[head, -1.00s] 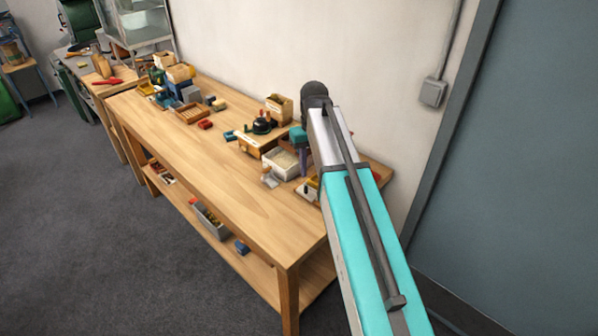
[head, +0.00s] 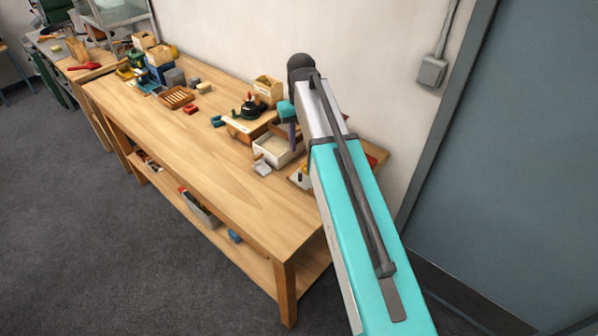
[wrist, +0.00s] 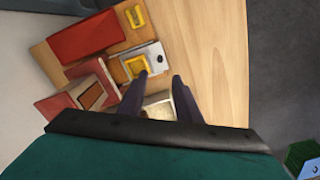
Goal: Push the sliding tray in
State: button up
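A pale open-topped tray (head: 268,152), which I take to be the sliding tray, sits on the workbench in the head view. It stands in front of a wooden unit with a black-and-red top (head: 250,108). My gripper (head: 292,138) points down at the tray's back right part, and its finger overlaps the tray there. I cannot tell whether they touch. In the wrist view my gripper (wrist: 160,77) has its two dark fingers apart. Part of a pale, box-like thing (wrist: 158,101) shows between them, probably the tray; its lower part is hidden by my gripper body.
A small grey-white piece (head: 262,168) lies just in front of the tray. A grey plate with a yellow frame (wrist: 136,66) and a red box (wrist: 85,38) lie close to the fingers. The workbench (head: 200,150) is clear toward its front edge. The wall is close behind.

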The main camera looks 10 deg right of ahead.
aim_at(300, 174)
jog(key=shift+s+f+b, duration=0.15)
jog(key=shift+f+b, duration=4.1)
jog(key=shift+f, duration=2.55)
grip_shut()
